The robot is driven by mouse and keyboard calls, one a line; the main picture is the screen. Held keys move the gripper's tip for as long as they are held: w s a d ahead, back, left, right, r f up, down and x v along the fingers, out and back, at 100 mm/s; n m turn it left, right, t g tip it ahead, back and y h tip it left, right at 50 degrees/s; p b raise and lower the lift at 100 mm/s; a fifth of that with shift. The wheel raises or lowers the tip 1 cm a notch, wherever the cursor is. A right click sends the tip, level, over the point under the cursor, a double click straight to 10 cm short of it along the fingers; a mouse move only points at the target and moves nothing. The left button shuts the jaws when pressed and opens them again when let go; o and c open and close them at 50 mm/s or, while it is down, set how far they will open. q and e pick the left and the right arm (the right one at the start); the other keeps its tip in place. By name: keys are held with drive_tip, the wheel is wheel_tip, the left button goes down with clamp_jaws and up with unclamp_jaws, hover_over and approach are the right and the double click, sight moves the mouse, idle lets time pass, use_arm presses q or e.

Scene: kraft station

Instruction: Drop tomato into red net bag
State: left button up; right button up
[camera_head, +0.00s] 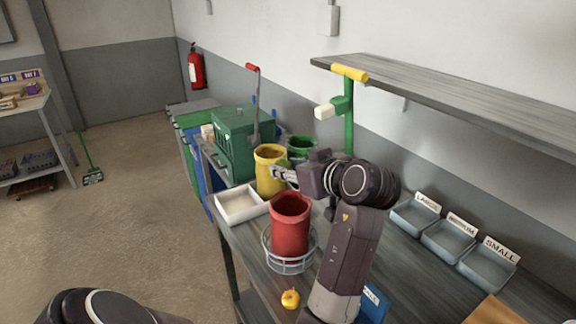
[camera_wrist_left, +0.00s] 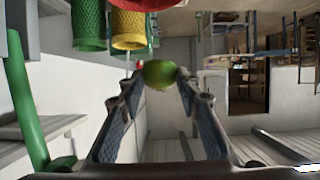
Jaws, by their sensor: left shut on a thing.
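The red net bag (camera_head: 290,226) stands open and upright in a round wire holder (camera_head: 290,264) on the bench. Its edge also shows at the top of the left wrist view (camera_wrist_left: 140,4). My left gripper (camera_head: 279,173) appears just above and beyond the red bag's mouth, overlapping the yellow bag in the picture. In the left wrist view its fingertips (camera_wrist_left: 160,78) are shut on a round green fruit (camera_wrist_left: 158,74); I cannot tell for sure that it is the tomato. The fruit is hard to see in the head view. My right gripper is not in view.
A yellow bag (camera_head: 268,172) and a green bag (camera_head: 300,147) stand behind the red one. A white tray (camera_head: 241,206) lies to its left. A yellow-orange fruit (camera_head: 290,299) lies in front. Grey bins (camera_head: 448,240) and a green post (camera_head: 349,118) stand to the right.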

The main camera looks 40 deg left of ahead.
use_arm(q)
drive_tip(key=shift+r, duration=0.1)
drive_tip(key=o, duration=1.1)
drive_tip(key=shift+o, duration=0.2)
wheel_tip(320, 180, up, 10)
drive_tip(key=shift+d, duration=0.1)
